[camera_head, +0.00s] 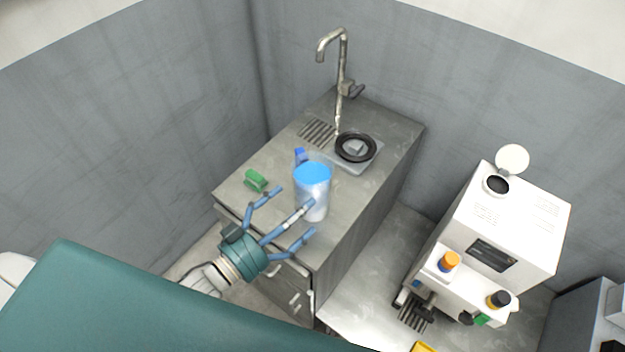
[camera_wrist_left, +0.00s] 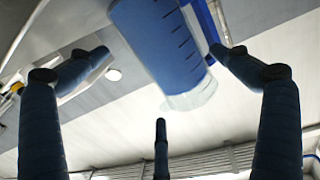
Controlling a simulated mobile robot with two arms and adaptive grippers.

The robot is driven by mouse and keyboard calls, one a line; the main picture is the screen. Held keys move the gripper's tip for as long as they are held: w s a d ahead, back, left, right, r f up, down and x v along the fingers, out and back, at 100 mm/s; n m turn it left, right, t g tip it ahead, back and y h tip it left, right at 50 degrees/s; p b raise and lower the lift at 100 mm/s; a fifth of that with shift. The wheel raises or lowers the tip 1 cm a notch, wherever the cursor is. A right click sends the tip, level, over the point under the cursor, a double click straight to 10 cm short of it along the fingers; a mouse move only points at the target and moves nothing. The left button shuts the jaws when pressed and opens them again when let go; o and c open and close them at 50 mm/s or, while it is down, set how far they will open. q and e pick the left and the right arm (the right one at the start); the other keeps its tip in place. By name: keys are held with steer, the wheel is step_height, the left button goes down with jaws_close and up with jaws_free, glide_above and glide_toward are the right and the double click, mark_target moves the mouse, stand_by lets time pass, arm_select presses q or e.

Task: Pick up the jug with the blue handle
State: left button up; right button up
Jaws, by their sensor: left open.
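The jug (camera_head: 314,197) stands upright on the grey counter, a pale translucent cylinder with a blue top. Its blue handle (camera_head: 299,157) shows on the far side in the head view. My left gripper (camera_head: 296,210) is open on the near side of the jug, its fingers spread and pointing toward it. One finger overlaps the jug's lower part in the head view; I cannot tell whether it touches. In the left wrist view the jug (camera_wrist_left: 163,45) is ahead between the open fingers, with the blue handle (camera_wrist_left: 204,20) at its right. My right gripper is not in view.
A small green object (camera_head: 256,180) lies on the counter (camera_head: 345,215) left of the jug. Behind are a sink holding a black ring-shaped item (camera_head: 356,147) and a tall faucet (camera_head: 342,75). A white machine (camera_head: 510,220) stands at right. Grey walls enclose the corner.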

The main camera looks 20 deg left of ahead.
arm_select(q)
steer(key=shift+x, duration=0.95)
steer(key=shift+w+d+r, duration=0.1)
steer(key=shift+w, duration=0.25)
steer(key=x, duration=0.1)
steer(key=p+x, duration=0.1)
steer(key=x, duration=0.1)
steer(key=p+x, duration=0.1)
steer(key=shift+w+r, duration=0.25)
steer(key=shift+r, duration=0.05)
steer(key=shift+w, duration=0.25)
steer(key=shift+d+f, duration=0.1)
steer(key=shift+c, duration=0.8)
steer(key=c, duration=1.3)
steer(key=shift+c, duration=1.3)
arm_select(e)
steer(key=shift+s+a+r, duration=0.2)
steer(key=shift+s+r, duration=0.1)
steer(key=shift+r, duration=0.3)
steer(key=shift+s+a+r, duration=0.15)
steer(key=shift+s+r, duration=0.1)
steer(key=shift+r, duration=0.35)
arm_select(q)
steer(key=shift+r, duration=0.25)
